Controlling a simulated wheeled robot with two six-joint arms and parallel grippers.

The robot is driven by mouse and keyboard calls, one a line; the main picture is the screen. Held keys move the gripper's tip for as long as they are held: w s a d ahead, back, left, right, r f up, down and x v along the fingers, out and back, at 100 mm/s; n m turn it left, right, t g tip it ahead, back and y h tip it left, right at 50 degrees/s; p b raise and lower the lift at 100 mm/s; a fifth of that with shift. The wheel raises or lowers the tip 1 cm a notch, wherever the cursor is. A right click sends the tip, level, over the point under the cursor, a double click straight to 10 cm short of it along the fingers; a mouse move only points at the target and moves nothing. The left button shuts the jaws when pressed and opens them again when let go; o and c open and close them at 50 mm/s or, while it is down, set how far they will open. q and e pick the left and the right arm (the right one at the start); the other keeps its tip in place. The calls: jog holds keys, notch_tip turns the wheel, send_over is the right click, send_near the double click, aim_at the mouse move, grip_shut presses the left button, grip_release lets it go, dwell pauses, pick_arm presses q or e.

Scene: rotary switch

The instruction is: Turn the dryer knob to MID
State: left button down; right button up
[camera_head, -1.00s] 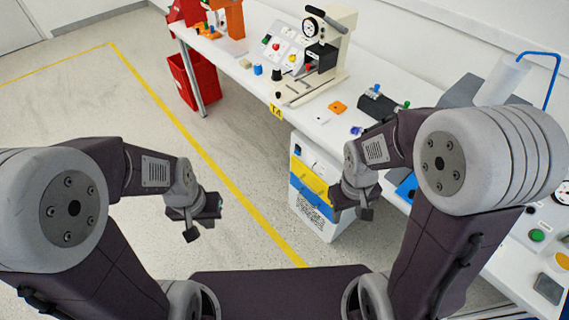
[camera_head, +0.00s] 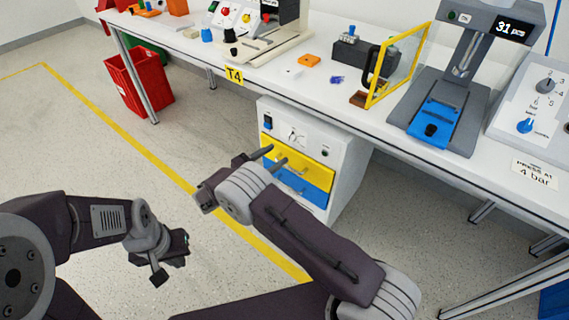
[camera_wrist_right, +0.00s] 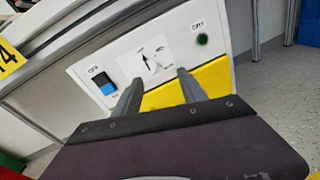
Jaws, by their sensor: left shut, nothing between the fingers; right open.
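The dryer is a white cabinet (camera_head: 345,165) under the bench, with yellow and blue drawers. Its knob (camera_head: 293,134) is on the white upper panel, between a rocker switch (camera_head: 268,122) and a green button or lamp (camera_head: 325,152). My right gripper (camera_head: 271,158) is open in front of the panel, also in the right wrist view (camera_wrist_right: 159,80), apparently not touching the knob. My left gripper (camera_head: 168,262) is shut and empty, far left over the floor.
The bench top (camera_head: 340,110) overhangs the dryer. A red bin (camera_head: 140,90) stands at the left bench leg. A yellow-framed guard (camera_head: 400,65) and a press-like device (camera_head: 440,110) stand on the bench. The floor left of the dryer is clear.

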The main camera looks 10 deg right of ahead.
aim_at(289, 139)
jog(key=shift+n+t, duration=0.4)
jog(key=shift+t, duration=0.5)
jog(key=b+x, duration=0.1)
jog(key=x, duration=0.1)
jog(key=w+b+x, duration=0.1)
jog(key=x, duration=0.1)
jog(key=a+b+x, duration=0.1)
jog(key=x, duration=0.2)
jog(key=shift+w+d+f, duration=0.1)
jog(key=shift+w+f, duration=0.1)
jog(key=shift+f, duration=0.15)
jog(key=shift+w+d+r, duration=0.1)
jog(key=shift+w+d, duration=0.1)
jog(key=shift+d, duration=0.05)
pick_arm(q)
notch_tip(289, 139, down, 4)
jog(key=shift+f, duration=0.15)
pick_arm(e)
grip_shut()
